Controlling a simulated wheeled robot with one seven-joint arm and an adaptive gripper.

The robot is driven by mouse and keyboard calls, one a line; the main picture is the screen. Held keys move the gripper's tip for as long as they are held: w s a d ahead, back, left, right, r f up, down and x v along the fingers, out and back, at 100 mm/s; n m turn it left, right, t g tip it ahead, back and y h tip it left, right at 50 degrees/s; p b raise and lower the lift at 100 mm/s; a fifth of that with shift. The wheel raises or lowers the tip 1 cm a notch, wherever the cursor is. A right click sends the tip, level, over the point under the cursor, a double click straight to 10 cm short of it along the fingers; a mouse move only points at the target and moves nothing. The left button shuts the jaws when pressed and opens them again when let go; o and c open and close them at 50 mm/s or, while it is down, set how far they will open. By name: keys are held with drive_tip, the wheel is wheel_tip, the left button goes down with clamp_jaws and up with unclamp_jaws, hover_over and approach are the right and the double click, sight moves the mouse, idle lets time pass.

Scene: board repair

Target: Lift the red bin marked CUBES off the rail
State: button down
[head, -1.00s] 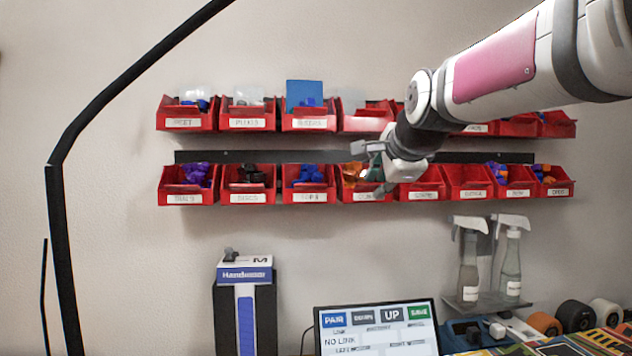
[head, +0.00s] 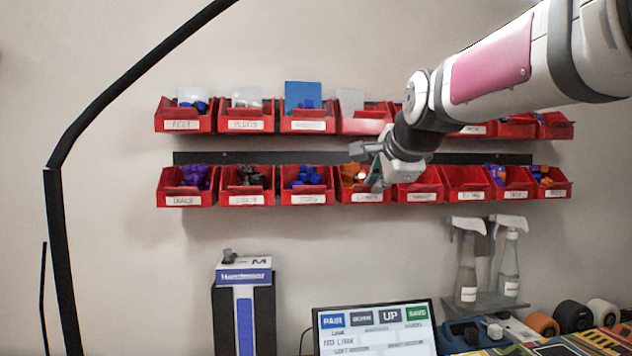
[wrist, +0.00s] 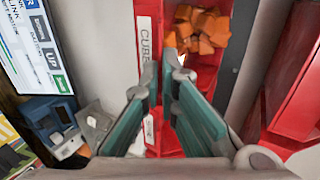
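The red bin marked CUBES (head: 366,197) hangs in the lower row on the wall, with orange cubes (head: 352,172) in it. In the wrist view its front wall with the white label (wrist: 145,40) stands ahead of my fingers, and the orange cubes (wrist: 203,27) show to its right. My gripper (head: 367,167) is at the bin's front, covering its right part in the head view. In the wrist view my two teal fingers (wrist: 166,80) are apart, with red bin wall showing between the tips. Whether they touch the wall I cannot tell.
Red bins hang close on both sides: a left neighbour (head: 307,188) with blue pieces and a right one (head: 418,187). Another row (head: 308,116) hangs above. The dark rail (head: 255,156) runs behind. Below stand a screen (head: 375,330) and spray bottles (head: 467,265).

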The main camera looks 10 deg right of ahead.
drive_tip(key=shift+r+p, duration=0.5)
drive_tip(key=shift+p, duration=0.65)
drive_tip(key=shift+r+b, duration=0.35)
drive_tip(key=shift+b, duration=0.1)
idle(0.3)
drive_tip(key=shift+p, duration=0.4)
idle(0.4)
drive_tip(key=shift+s, duration=0.1)
idle(0.4)
drive_tip(key=s+b, duration=0.2)
drive_tip(key=s, duration=1.2)
drive_tip(key=shift+s+b, duration=0.3)
drive_tip(key=shift+s, duration=0.05)
idle(0.5)
drive_tip(key=shift+f, duration=0.15)
